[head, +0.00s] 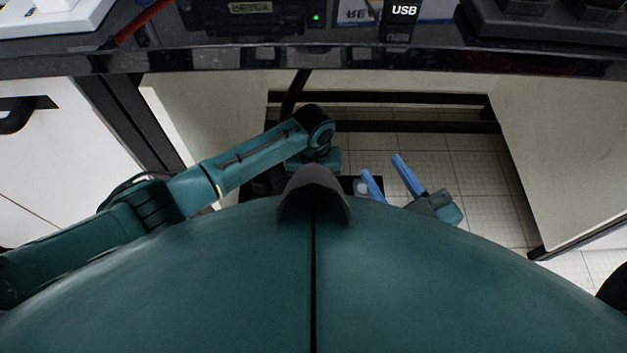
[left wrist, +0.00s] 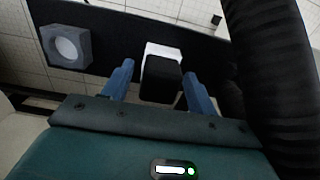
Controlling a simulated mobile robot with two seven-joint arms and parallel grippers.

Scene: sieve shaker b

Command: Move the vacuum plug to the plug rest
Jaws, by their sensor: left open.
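In the left wrist view, my left gripper (left wrist: 158,85) is open, its blue fingers on either side of a black block (left wrist: 161,80). This block looks like the vacuum plug, with a white piece (left wrist: 163,50) behind it. I cannot tell whether the fingers touch it. A grey square block with a round recess (left wrist: 67,47), perhaps the plug rest, stands to the left on a dark surface.
A thick black ribbed hose (left wrist: 272,75) runs down the right of the left wrist view, close to the gripper. A dark bench edge (head: 200,62) crosses the top of the head view. White cabinets (head: 62,150) stand below, with tiled floor (head: 470,165) between.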

